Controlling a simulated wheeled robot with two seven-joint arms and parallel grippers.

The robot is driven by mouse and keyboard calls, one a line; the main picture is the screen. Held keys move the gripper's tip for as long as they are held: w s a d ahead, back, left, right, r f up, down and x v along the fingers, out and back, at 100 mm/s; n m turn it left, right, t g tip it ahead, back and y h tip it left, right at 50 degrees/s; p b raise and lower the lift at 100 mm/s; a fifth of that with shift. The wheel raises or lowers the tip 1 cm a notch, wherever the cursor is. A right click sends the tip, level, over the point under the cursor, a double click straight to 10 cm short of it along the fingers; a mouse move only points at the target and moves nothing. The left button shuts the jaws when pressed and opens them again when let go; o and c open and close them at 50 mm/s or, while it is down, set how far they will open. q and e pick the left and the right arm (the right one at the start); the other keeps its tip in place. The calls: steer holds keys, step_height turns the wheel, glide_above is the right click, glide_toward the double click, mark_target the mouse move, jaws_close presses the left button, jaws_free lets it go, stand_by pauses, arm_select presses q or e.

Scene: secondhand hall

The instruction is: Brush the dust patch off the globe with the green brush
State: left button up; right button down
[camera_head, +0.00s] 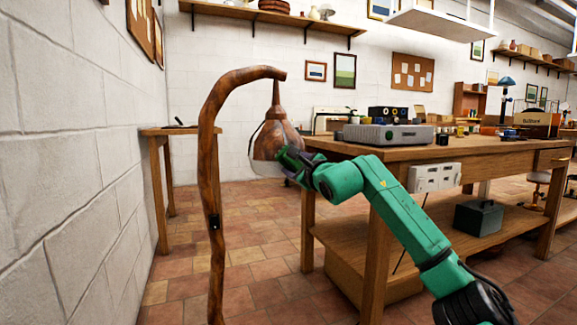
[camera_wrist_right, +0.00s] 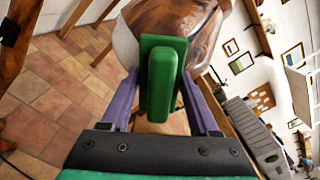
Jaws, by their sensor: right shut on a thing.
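The globe (camera_head: 275,140) is a brown, wood-like, bell-shaped body hanging from the tip of a curved wooden stand (camera_head: 208,150). Its lower left part is pale, and I cannot tell whether this is the dust patch. My right gripper (camera_head: 293,168) is at the globe's lower right side. In the right wrist view its purple fingers are shut on the green brush (camera_wrist_right: 160,75), which points at the globe (camera_wrist_right: 207,38). The brush overlaps the globe in that view, and I cannot tell whether they touch. My left gripper is not in view.
A wooden workbench (camera_head: 410,151) with a grey device (camera_head: 388,134) on top stands right of the globe, behind my right arm. A small wooden table (camera_head: 165,131) stands at the back left. A white block wall (camera_head: 60,190) runs along the left. Tiled floor is open between them.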

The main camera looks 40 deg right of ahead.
steer(key=shift+s+d, duration=0.25)
steer(key=shift+d, duration=0.8)
steer(key=shift+r+p, duration=0.15)
steer(key=shift+p, duration=0.25)
steer(key=shift+w+a, duration=0.3)
steer(key=shift+a, duration=0.45)
steer(key=shift+w+a, duration=0.25)
steer(key=shift+a, duration=0.5)
steer(key=shift+w+a, duration=0.25)
steer(key=shift+a, duration=0.45)
steer(key=shift+w+a, duration=0.2)
steer(key=shift+a, duration=0.5)
steer(key=shift+f, duration=0.2)
steer(key=b+v, duration=0.4)
steer(key=v, duration=0.2)
